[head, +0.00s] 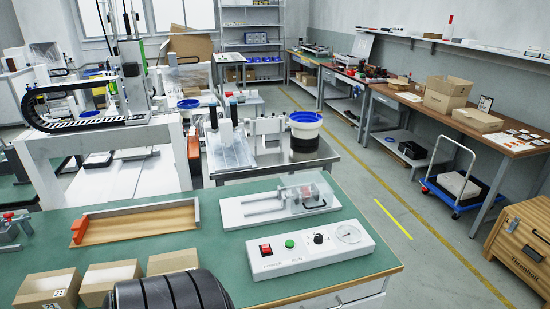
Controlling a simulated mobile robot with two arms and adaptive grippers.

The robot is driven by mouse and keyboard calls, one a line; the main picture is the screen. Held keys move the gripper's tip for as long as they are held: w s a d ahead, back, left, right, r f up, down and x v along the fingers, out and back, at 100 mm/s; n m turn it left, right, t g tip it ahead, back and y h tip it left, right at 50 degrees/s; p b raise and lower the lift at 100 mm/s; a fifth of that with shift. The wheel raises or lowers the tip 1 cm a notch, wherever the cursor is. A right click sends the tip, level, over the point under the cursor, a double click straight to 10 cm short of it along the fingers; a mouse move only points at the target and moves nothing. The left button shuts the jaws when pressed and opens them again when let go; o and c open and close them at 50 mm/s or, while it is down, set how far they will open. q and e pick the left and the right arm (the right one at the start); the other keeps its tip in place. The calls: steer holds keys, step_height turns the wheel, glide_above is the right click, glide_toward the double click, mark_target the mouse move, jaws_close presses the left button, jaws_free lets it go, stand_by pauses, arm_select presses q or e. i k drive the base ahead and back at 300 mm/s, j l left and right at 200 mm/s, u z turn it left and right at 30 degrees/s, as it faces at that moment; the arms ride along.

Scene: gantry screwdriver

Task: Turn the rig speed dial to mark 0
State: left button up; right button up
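The speed dial (319,238) is a small black knob on the sloped face of a white control box (290,265). The box sits near the front right edge of the green bench top. Left of the dial are a green button (289,243) and a red switch (266,249). Right of it is a round white gauge (348,233). The dial's pointer and marks are too small to read here.
Behind the box stands a rig on a white base (278,208) with a clear cover. A wooden tray (137,225) and cardboard boxes (48,289) lie to the left on the green bench (220,258). A wooden crate (520,250) stands right, across a clear aisle.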

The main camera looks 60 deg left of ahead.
mark_target(318, 239)
steer(key=k+l+u, duration=0.1)
steer(key=u, duration=1.45)
steer(key=i+l+z, duration=0.15)
steer(key=i+l, duration=0.25)
steer(key=i, duration=0.2)
